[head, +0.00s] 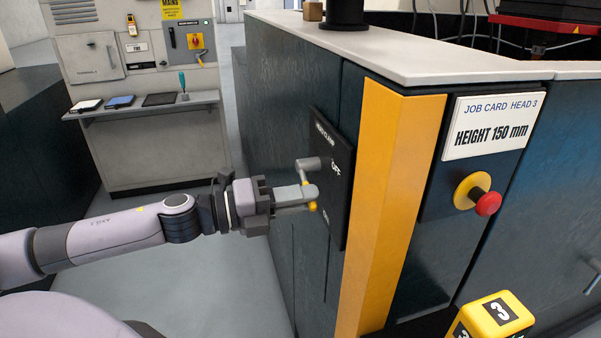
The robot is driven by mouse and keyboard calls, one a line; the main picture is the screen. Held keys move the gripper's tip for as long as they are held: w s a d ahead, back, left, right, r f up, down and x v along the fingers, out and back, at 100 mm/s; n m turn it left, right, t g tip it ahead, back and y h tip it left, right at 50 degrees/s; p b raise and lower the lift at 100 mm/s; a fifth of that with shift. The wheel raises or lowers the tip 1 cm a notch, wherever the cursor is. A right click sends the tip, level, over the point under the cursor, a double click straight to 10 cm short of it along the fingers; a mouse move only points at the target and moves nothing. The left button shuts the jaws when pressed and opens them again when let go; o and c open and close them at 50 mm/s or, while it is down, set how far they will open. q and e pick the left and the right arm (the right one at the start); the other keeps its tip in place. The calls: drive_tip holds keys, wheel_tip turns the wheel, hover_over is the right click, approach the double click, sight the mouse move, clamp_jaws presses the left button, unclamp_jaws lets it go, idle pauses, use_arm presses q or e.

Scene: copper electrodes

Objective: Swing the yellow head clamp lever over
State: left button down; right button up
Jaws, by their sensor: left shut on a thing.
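The head clamp lever (308,165) is on a black panel (340,165) on the machine's dark side face. The panel reads HEAD CLAMP, with OFF beside the lever and another label lower down, hard to read. The lever has a grey pivot and arm, and a yellow end (313,206) shows just past my fingers. My left gripper (304,198) reaches in from the left and is shut on the lever near its yellow end. The fingers hide much of the lever's arm. My right gripper is not in view.
A yellow corner post (388,200) stands right of the panel. Further right are a red stop button (487,204) and a job card (492,126) reading HEIGHT 150 mm. A yellow block (495,316) marked 3 is at bottom right. A shelf (145,108) is behind; grey floor (215,270) lies clear.

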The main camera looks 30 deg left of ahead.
use_arm(q)
wheel_tip(320, 180, up, 2)
drive_tip(key=n, duration=0.3)
drive_tip(key=shift+s+d, duration=0.1)
drive_tip(key=c, duration=1.1)
unclamp_jaws()
drive_tip(key=v, duration=0.6)
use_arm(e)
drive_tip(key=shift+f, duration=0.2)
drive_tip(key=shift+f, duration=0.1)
use_arm(q)
drive_tip(key=v, duration=0.7)
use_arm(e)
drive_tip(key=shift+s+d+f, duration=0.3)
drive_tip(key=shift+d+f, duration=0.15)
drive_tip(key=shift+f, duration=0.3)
